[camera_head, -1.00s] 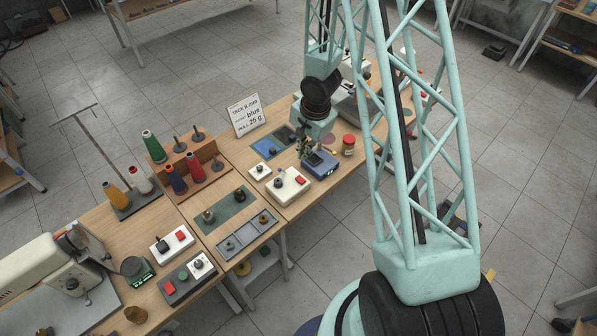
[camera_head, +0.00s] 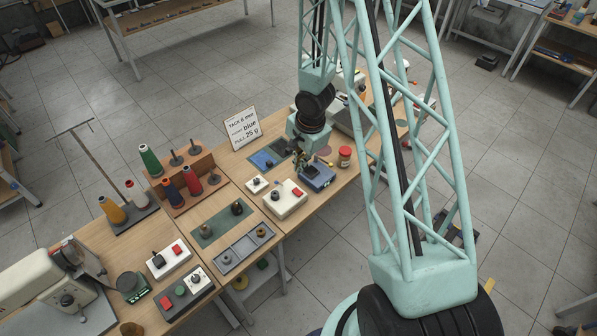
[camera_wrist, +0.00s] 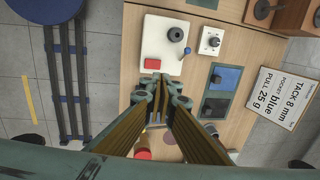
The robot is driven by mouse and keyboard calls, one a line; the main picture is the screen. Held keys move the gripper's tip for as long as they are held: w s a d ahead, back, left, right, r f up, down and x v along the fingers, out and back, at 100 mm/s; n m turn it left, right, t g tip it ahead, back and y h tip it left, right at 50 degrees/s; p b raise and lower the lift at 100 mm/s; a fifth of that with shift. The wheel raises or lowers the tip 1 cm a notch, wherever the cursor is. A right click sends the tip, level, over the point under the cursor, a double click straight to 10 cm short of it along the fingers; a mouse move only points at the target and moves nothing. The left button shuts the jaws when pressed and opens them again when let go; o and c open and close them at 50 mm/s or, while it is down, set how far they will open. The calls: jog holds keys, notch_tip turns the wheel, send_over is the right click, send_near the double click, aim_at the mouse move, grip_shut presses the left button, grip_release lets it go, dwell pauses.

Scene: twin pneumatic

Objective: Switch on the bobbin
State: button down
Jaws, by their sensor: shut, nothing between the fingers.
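No object in view carries a readable bobbin label. A white box (camera_head: 285,208) with a red button (camera_head: 299,193) and a dark spindle stands on the bench. In the wrist view the white box (camera_wrist: 158,36) also shows a small blue-tipped lever (camera_wrist: 187,51) beside its dark spindle (camera_wrist: 175,34). My gripper (camera_wrist: 160,82) is shut and empty; its fingertips appear just below the box's red-button end in that picture. Whether they touch anything is unclear. In the head view my gripper (camera_head: 302,159) is beside a blue device (camera_head: 319,182), which the fingers seem to hide in the wrist view.
Another white box with a red button (camera_head: 168,262), spools and a sewing machine (camera_head: 45,285) are further left.

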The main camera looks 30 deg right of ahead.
jog(key=b, duration=0.6)
send_over(295, 189)
jog(key=f, duration=1.1)
jog(key=shift+s+d+f, duration=0.1)
jog(key=shift+s, duration=0.25)
jog(key=shift+w+f, duration=0.2)
jog(key=shift+f, duration=0.85)
jog(key=shift+w+f+p, duration=0.1)
jog(key=shift+p, duration=0.25)
jog(key=shift+w+f, duration=0.1)
jog(key=shift+f, duration=0.1)
jog(key=shift+s+d+r, duration=0.1)
jog(key=shift+s+r, duration=0.1)
jog(key=shift+s, duration=0.55)
